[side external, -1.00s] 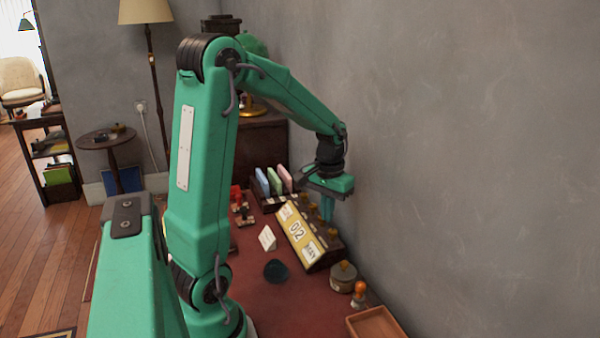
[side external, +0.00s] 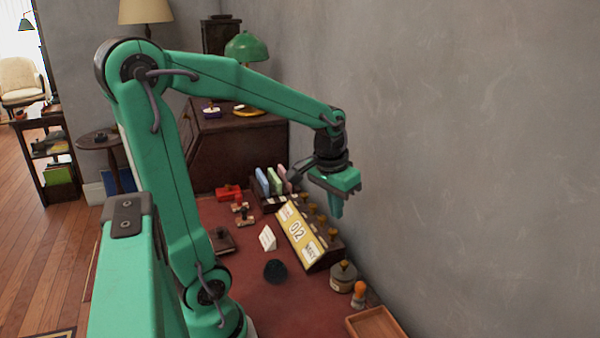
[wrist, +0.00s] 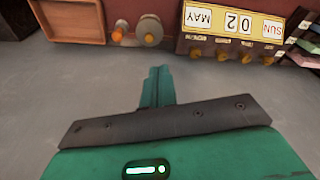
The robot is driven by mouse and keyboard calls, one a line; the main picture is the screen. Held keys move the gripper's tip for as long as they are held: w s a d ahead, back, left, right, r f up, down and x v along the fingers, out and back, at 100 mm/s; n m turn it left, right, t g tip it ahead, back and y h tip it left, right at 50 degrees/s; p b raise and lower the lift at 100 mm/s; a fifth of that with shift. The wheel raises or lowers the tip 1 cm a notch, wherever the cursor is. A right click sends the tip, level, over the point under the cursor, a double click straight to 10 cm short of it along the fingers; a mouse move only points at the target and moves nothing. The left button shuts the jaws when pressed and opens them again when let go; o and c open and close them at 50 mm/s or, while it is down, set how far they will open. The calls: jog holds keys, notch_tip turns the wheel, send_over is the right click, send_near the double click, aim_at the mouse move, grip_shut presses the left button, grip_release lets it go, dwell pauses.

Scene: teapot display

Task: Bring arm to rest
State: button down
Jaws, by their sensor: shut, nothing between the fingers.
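My gripper (side external: 337,207) is shut and empty. In the side external view it points down above the back right of the red desk top, close to the grey wall and over the far side of the yellow calendar block (side external: 297,236). It touches nothing that I can see. In the wrist view my gripper (wrist: 158,72) shows its fingers together, with the calendar (wrist: 236,24) beyond to the right, upside down and reading SUN 02 MAY.
A wooden tray (side external: 375,324) lies at the front right. A round grey-lidded pot (side external: 343,277) and an orange-topped stamp (side external: 359,295) stand beside it. A dark round dish (side external: 275,271) and a white card (side external: 267,238) sit mid-desk. Coloured cards (side external: 270,181) stand behind the calendar.

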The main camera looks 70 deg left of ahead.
jog(key=s+d+r+m+t, duration=0.3)
jog(key=s+d, duration=0.4)
jog(key=d, duration=0.3)
jog(key=shift+s+r+m+t+h, duration=0.3)
jog(key=shift+r+m, duration=0.1)
jog(key=shift+r, duration=0.4)
